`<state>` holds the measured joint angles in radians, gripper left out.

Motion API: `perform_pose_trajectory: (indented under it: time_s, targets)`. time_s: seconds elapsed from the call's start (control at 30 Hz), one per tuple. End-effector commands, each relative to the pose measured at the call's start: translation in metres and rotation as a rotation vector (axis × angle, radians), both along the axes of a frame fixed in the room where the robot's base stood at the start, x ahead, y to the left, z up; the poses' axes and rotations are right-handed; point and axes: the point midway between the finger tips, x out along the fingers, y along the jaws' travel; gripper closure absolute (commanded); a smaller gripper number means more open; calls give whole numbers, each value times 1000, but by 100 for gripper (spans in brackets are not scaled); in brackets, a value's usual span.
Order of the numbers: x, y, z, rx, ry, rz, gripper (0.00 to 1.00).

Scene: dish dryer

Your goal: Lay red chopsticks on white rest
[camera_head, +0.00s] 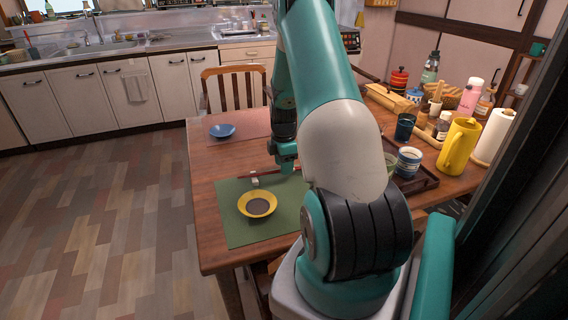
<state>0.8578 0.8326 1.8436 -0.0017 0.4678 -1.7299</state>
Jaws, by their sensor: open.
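A small white rest (254,182) lies on the green placemat (237,234), just beyond the yellow bowl. A thin reddish line, which looks like the red chopsticks (266,173), runs near the far edge of the placemat beside the rest. It is too small to tell whether it touches the rest. My gripper (287,166) points down over the far right part of the placemat, to the right of the rest. It is open, and its fingertips are small and partly hidden, close to the right end of the reddish line.
A blue bowl (222,130) stands on a pinkish mat farther back. Cups (408,162), a yellow pitcher (459,146) and a paper roll (494,137) crowd the right side. A wooden chair (235,88) stands behind the table.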

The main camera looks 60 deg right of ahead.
Motion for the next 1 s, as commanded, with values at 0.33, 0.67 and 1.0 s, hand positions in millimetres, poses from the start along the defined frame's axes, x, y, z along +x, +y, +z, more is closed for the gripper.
perform_pose_trajectory:
  time_s: [0.33,0.67,1.0]
  targets:
    - [1,-1,48,-4,-3,0,55]
    - [0,-1,116,-3,-2,0,55]
    - [1,0,133,0,0,0,55]
